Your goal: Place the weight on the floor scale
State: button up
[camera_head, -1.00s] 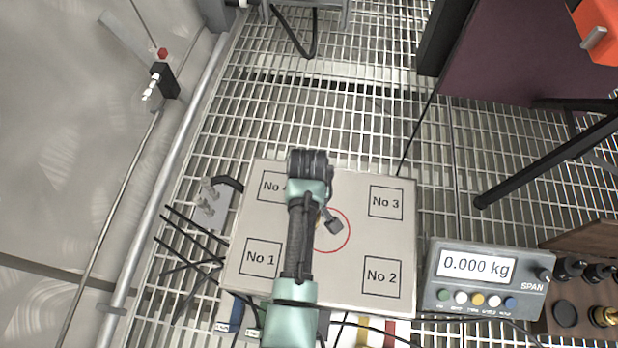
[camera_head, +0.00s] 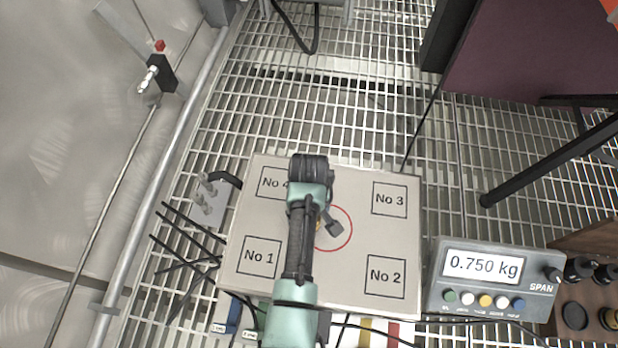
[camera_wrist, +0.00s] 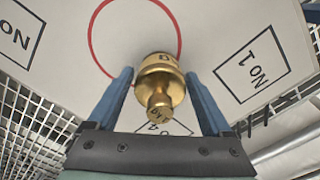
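A brass weight (camera_wrist: 158,80) with a round knob stands on the pale plate of the floor scale (camera_head: 320,275), over the edge of the red circle, as the wrist view shows. My gripper (camera_wrist: 160,72) has its blue fingers on both sides of the weight, very close to it. I cannot tell whether they touch it. In the head view my arm hides nearly all of the weight; only a speck of brass shows beside it. The scale's display (camera_head: 484,264) reads 0.750 kg.
The plate has squares marked No 1 to No 4. A wooden box (camera_head: 588,290) with more weights stands right of the display unit. Cables and coloured binders (camera_head: 370,333) lie at the plate's near edge. A pipe (camera_head: 170,170) and wall run along the left. Grating floor lies beyond the plate.

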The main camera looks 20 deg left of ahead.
jog(key=shift+o, duration=0.6)
notch_tip(320, 180, up, 12)
jog(key=p, duration=0.8)
jog(key=shift+r, duration=0.2)
